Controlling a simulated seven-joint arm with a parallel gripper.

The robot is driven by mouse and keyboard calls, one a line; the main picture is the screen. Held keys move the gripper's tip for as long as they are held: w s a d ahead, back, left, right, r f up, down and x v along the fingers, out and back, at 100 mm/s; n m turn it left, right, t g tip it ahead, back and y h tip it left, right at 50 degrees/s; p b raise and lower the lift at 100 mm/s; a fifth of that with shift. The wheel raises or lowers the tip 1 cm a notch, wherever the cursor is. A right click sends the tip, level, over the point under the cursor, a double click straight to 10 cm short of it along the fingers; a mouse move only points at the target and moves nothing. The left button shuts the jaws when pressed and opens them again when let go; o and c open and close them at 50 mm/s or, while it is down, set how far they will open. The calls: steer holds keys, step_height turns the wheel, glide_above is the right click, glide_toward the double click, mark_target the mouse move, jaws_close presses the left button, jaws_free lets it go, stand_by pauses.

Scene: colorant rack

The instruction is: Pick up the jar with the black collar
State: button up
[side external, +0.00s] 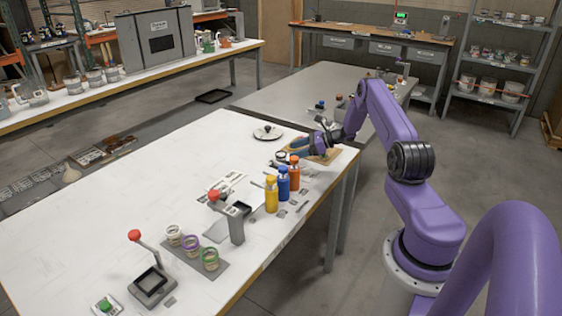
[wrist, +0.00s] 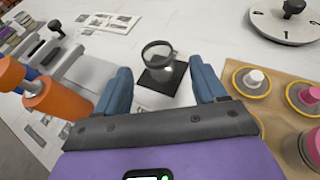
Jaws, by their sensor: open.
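The jar with the black collar (wrist: 158,46) stands ahead of my gripper in the wrist view, on or just over a dark square pad (wrist: 163,78). Its black ring is clear, but its body is hard to make out. My gripper (wrist: 163,84) is open, with one blue finger on each side of the pad's near part, and nothing is between the fingertips. The jar is beyond the fingertips and looks untouched. In the side external view, my gripper (side external: 300,150) is low over the far right part of the white table, and the jar there is small and unclear.
Orange (side external: 294,167), blue (side external: 283,182) and yellow (side external: 271,194) bottles stand in a row near the gripper. A tan board (wrist: 250,88) with ringed pots lies right in the wrist view. A round plate (side external: 267,133) lies behind. Jars with coloured collars (side external: 191,243) stand farther left.

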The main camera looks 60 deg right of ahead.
mark_target(281, 154)
steer(key=shift+x, duration=3.25)
steer(key=shift+a+r, duration=0.15)
steer(key=shift+r, duration=0.05)
steer(key=c, duration=1)
